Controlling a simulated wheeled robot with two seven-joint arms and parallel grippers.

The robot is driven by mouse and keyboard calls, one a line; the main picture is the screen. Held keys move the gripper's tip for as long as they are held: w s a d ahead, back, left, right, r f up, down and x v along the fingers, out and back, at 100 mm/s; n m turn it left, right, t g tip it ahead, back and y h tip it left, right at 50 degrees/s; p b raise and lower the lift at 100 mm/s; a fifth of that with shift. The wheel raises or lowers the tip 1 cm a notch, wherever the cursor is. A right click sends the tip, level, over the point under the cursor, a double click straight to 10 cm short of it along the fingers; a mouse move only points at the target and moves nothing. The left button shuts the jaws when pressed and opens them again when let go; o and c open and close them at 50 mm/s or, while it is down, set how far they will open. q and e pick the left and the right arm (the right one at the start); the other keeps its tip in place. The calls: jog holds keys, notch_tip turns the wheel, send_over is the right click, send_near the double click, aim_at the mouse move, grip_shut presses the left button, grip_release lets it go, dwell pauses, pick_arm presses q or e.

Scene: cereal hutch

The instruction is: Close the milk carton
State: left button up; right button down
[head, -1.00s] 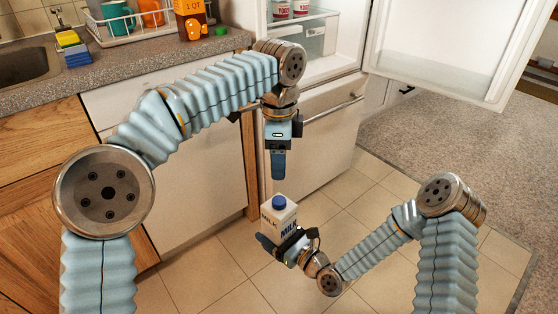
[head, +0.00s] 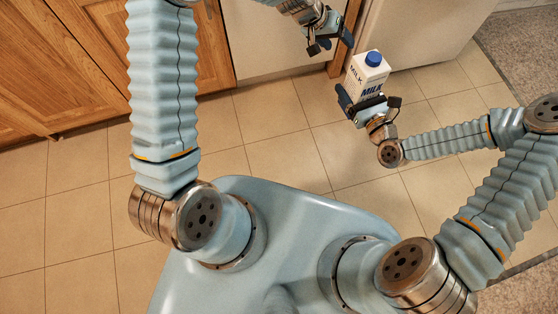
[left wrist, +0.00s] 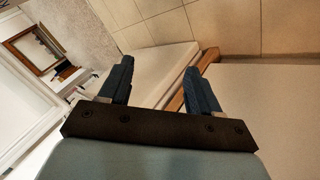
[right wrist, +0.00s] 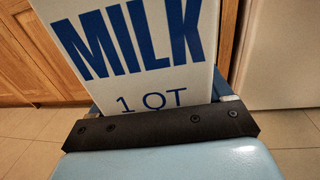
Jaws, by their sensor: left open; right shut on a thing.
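The white milk carton (head: 367,77) with blue lettering is held up clear of the floor, slightly tilted in the head view. A blue cap (head: 373,57) sits on its top; I cannot tell how tightly it is seated. My right gripper (head: 367,104) is shut on the carton's lower part. The right wrist view shows the carton's printed face (right wrist: 140,50) close up between the fingers, with its top out of frame. My left gripper (head: 331,42) is open and empty, up and left of the carton in the head view and apart from it. Its spread fingers show in the left wrist view (left wrist: 158,78), without the carton.
Wooden cabinets (head: 110,60) and a white appliance front (head: 265,35) stand behind. The fridge's lower front (head: 425,30) is close behind the carton. The tiled floor (head: 290,130) around the carton is clear.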

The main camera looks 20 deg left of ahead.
jog(key=shift+r, duration=0.1)
pick_arm(q)
jog(key=s+a+f+n+g+y, duration=0.1)
jog(key=s+a+f, duration=0.2)
jog(key=s+f, duration=0.5)
jog(key=s+a+f+n+g+y, duration=0.1)
jog(key=s+a+f, duration=0.1)
jog(key=s+f, duration=0.6)
jog(key=s+a+f, duration=0.1)
jog(key=s+f, duration=0.2)
jog(key=s, duration=0.4)
jog(key=s+a+f+g, duration=0.1)
jog(key=s+f, duration=0.2)
jog(key=s, duration=0.4)
jog(key=shift+s, duration=0.3)
pick_arm(e)
jog(key=shift+r, duration=0.1)
